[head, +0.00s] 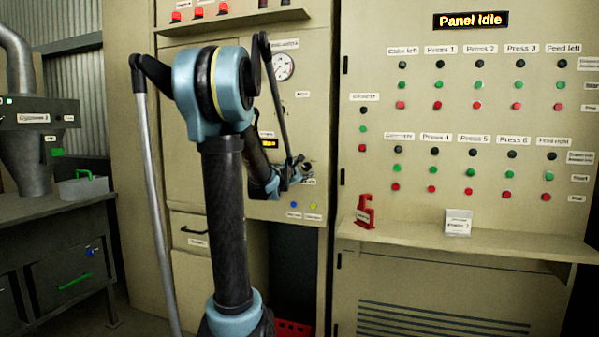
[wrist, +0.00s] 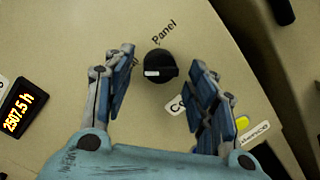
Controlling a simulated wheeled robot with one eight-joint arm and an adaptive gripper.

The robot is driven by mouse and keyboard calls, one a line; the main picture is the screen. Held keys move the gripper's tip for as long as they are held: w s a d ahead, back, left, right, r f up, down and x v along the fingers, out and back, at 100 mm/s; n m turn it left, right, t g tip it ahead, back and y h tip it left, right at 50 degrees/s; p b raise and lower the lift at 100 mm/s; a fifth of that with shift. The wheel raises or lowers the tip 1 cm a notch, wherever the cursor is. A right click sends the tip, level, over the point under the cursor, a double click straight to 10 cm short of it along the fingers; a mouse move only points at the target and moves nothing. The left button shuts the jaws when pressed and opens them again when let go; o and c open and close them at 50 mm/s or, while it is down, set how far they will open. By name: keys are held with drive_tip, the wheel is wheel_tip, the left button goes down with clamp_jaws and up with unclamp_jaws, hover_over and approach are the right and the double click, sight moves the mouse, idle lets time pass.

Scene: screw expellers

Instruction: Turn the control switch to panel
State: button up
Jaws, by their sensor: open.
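The control switch (wrist: 161,65) is a round black knob in the upper middle of the wrist view, with a white mark on its left part. A "Panel" label (wrist: 164,32) is above it, and a partly hidden label starting "Co" (wrist: 178,105) is below it. The white mark does not point at the "Panel" label. My gripper (wrist: 163,58) is open, one blue finger on each side of the knob, with gaps visible. In the head view my gripper (head: 294,172) is at the middle cabinet, and the switch cannot be made out there.
An hour display (wrist: 24,107) is left of my gripper, and a yellow button (wrist: 246,162) is at lower right. The right panel (head: 400,180) has rows of buttons under a "Panel Idle" sign (head: 471,20). A shelf (head: 500,240) juts out below with a red padlock-like item (head: 365,212).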

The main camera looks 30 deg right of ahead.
drive_tip(key=shift+w+d, duration=0.3)
drive_tip(key=shift+d, duration=0.15)
drive_tip(key=shift+c, duration=0.6)
